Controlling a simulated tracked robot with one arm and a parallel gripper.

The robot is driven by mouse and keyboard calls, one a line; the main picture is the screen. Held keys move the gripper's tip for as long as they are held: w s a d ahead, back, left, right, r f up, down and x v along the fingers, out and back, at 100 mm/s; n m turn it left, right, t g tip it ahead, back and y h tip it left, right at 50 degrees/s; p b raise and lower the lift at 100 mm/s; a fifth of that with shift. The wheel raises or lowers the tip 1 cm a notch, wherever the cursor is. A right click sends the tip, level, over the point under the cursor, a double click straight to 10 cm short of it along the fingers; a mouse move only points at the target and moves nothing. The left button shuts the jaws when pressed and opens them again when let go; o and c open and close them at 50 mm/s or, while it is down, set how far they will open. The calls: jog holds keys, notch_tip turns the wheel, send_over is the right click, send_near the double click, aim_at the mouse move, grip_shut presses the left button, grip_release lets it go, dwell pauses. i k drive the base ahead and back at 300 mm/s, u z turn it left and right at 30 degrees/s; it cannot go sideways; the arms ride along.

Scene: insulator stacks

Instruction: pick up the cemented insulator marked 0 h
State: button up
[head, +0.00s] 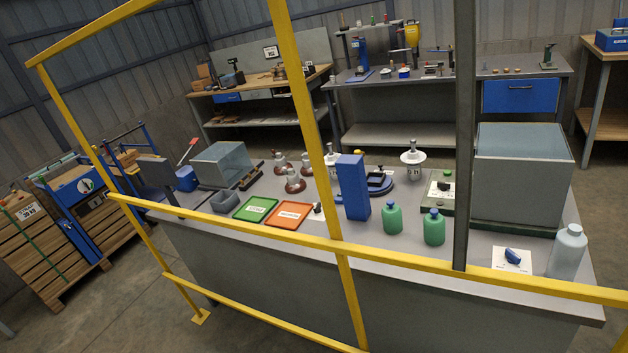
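A white insulator (412,154) with a metal pin on top stands upright on the grey workbench (400,228), right of the middle. A small label on its front seems to read 0 h, though it is tiny. Another white insulator (331,160) stands further left, partly hidden by the yellow post. Several brown insulators (294,182) stand left of that post. My gripper is not in view.
A yellow guardrail (240,233) and its post (303,100) cross in front of the bench. A dark grey upright (464,130) stands right of the white insulator. A blue block (352,187), green bottles (392,218) and a large grey box (522,188) occupy the bench.

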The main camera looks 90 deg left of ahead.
aim_at(413, 158)
jog(key=k, duration=1.5)
jog(key=u, duration=1.8)
jog(key=i, duration=1)
jog(key=z, duration=0.05)
